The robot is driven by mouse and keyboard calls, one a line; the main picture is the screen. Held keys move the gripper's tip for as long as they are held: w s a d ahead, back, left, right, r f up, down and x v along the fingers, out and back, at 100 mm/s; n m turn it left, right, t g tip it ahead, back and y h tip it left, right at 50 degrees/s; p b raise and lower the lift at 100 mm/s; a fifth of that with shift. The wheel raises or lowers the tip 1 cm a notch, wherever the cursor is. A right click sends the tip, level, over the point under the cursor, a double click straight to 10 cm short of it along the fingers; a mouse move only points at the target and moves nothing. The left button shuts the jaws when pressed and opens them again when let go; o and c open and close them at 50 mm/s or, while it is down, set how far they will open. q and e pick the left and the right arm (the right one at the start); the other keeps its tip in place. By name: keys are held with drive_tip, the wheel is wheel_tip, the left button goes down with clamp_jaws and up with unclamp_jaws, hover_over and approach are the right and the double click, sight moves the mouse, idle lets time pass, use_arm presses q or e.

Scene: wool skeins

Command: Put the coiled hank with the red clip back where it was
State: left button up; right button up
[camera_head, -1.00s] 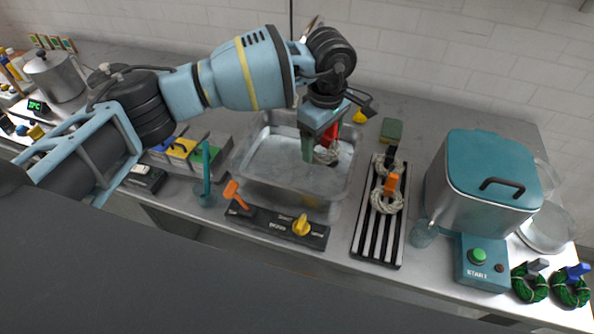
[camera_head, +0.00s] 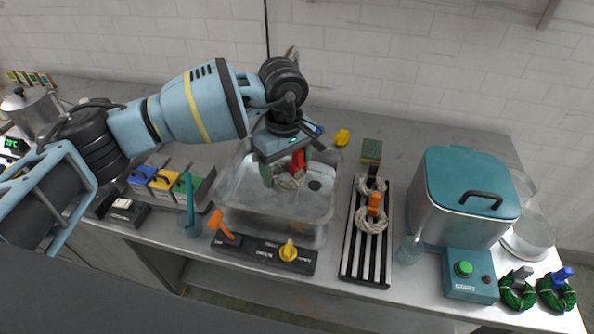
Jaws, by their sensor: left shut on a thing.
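The coiled hank (camera_head: 287,182) is pale, with a red clip (camera_head: 298,160) standing up from it. It is in the metal sink basin (camera_head: 231,192), between the fingers of my left gripper (camera_head: 287,170). The gripper is shut on this hank at its clip, pointing down. I cannot tell whether the hank touches the basin floor. To the right, a black slatted rack (camera_head: 364,262) holds a pale hank with an orange clip (camera_head: 375,204) and, behind it, one with a black clip (camera_head: 373,170). The front slats are bare. My right gripper is not in view.
A lidded teal-and-steel pot (camera_head: 450,195) stands right of the rack, behind a START button box (camera_head: 469,274). Two green hanks (camera_head: 517,294) lie at the far right. A glass (camera_head: 408,250) stands by the rack. A control panel with an orange lever (camera_head: 222,225) fronts the basin.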

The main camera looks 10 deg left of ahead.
use_arm(q)
drive_tip(key=s+a+f+m, duration=0.1)
drive_tip(key=s+a+m, duration=0.8)
drive_tip(key=s, duration=0.2)
drive_tip(key=shift+f+m, duration=0.2)
drive_tip(key=shift+m, duration=0.2)
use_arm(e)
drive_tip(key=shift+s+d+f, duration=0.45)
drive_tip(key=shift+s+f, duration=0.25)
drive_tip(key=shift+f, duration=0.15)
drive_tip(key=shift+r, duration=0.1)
